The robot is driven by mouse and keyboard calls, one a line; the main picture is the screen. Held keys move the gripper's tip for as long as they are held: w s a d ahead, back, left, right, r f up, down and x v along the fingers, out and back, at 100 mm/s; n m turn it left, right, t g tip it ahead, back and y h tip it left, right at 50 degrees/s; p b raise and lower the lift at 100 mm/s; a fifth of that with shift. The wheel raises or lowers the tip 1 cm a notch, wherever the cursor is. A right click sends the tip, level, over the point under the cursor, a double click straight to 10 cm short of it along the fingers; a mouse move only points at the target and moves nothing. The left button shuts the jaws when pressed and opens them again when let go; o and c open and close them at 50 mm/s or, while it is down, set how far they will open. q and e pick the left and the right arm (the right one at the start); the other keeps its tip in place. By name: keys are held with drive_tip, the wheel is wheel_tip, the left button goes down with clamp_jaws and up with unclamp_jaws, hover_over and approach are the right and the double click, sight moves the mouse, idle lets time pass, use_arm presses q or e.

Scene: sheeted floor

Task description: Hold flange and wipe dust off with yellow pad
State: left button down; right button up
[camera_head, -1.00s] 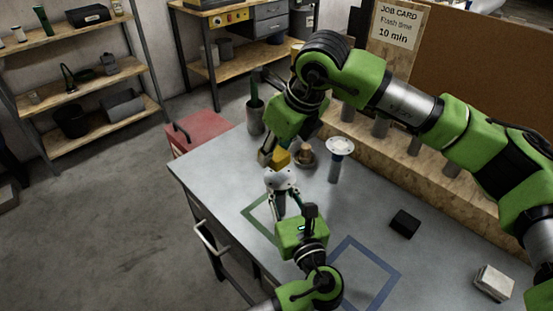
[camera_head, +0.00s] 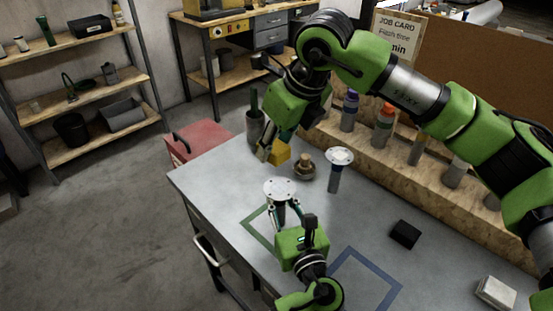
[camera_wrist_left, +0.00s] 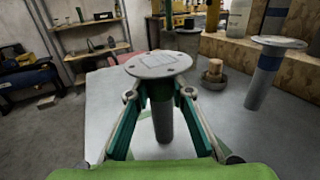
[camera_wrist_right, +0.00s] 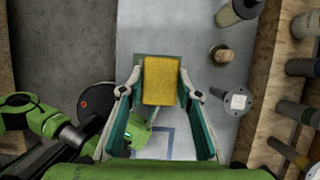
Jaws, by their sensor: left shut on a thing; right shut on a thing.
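My left gripper (camera_head: 284,216) is shut on the stem of a flange (camera_head: 280,187), a pale round disc with bolt holes on a grey stem. The flange stands upright, disc up, and its top (camera_wrist_left: 158,64) carries a paler patch in the left wrist view. My right gripper (camera_head: 272,150) is shut on the yellow pad (camera_head: 280,152), apart from the disc and behind it in the head view. The pad (camera_wrist_right: 161,81) fills the space between the fingertips in the right wrist view and hides what is below it.
A second flange (camera_head: 340,157) stands on the grey bench (camera_head: 215,180) to the right, beside a small brown knobbed piece (camera_head: 304,167). Green (camera_head: 259,232) and blue (camera_head: 368,270) outlines mark the bench. A black block (camera_head: 405,234) and pale block (camera_head: 495,291) lie right. Bottles (camera_head: 383,125) line the back.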

use_arm(q)
drive_tip(key=c, duration=1.7)
unclamp_jaws()
drive_tip(key=v, duration=1.2)
drive_tip(key=shift+s+f, duration=0.1)
